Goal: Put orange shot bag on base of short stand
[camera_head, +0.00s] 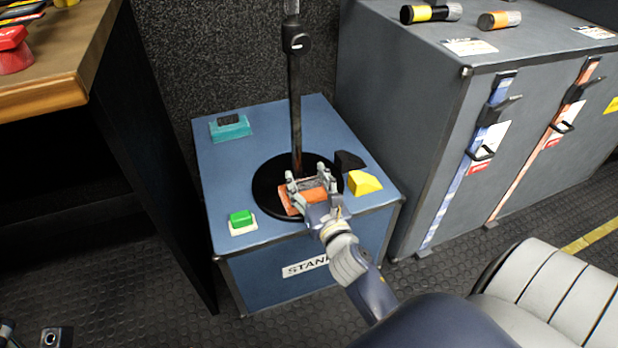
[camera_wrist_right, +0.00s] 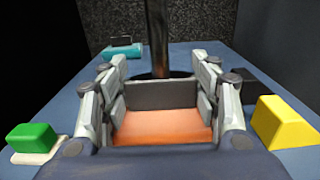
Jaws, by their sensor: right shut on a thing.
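The short stand has a dark upright pole (camera_head: 296,110) and a round black base (camera_head: 265,190) on a blue case. The orange shot bag (camera_head: 290,200) is at the front of the base, between the fingers of my right gripper (camera_head: 312,184). In the right wrist view the bag (camera_wrist_right: 163,128) shows an orange face and a dark grey band, with the fingers (camera_wrist_right: 162,98) shut on its sides. The pole (camera_wrist_right: 157,40) stands just behind it. I cannot tell whether the bag's underside touches the base.
The blue case top (camera_head: 225,165) also holds a green block (camera_head: 241,218), a teal block (camera_head: 230,127), a yellow wedge (camera_head: 364,183) and a black wedge (camera_head: 348,161). Grey cabinets (camera_head: 430,110) stand to the right. A wooden bench (camera_head: 60,85) is at the left.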

